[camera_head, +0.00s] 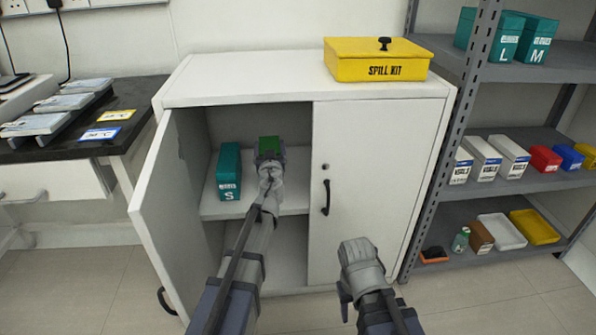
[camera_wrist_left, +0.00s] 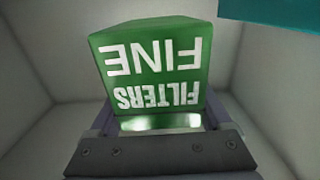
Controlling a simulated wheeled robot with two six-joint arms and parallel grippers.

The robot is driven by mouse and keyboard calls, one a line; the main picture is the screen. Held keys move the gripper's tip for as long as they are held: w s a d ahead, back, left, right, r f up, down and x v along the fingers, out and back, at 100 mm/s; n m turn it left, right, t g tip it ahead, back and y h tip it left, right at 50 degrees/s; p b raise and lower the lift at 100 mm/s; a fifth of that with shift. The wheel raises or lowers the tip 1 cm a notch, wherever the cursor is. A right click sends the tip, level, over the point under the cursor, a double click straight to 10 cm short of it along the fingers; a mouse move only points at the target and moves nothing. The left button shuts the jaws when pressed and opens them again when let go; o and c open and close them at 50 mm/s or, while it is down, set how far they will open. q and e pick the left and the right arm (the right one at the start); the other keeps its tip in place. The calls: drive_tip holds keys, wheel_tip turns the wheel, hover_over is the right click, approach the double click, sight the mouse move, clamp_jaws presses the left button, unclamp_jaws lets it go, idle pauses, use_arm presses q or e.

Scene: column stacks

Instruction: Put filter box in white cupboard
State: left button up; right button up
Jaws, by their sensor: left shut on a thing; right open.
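The white cupboard (camera_head: 376,190) has its left door open and its right door shut. My left gripper (camera_head: 269,152) reaches through the open doorway, over the upper shelf. It is shut on the green filter box (camera_head: 269,145), of which only a small part shows in the head view. In the left wrist view the filter box (camera_wrist_left: 155,62) reads "FILTERS FINE" upside down between the fingers. I cannot tell whether the box touches the shelf. My right gripper (camera_head: 352,252) is in front of the closed right door, low and apart from it; its fingertips are not clearly seen.
A teal box marked S (camera_head: 229,172) stands on the shelf left of my left gripper. The open door (camera_head: 170,215) swings out at left. A yellow spill kit (camera_head: 376,62) sits on top of the cupboard. A grey metal rack (camera_head: 520,185) stands close at right.

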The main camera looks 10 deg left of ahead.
use_arm(q)
drive_tip(key=shift+f+b, duration=4.95)
drive_tip(key=shift+f, duration=0.05)
drive_tip(key=shift+f, duration=0.2)
drive_tip(key=o, duration=1.3)
drive_tip(key=shift+c, duration=0.2)
drive_tip(key=shift+r, duration=0.1)
drive_tip(key=shift+r, duration=0.15)
drive_tip(key=v, duration=1.2)
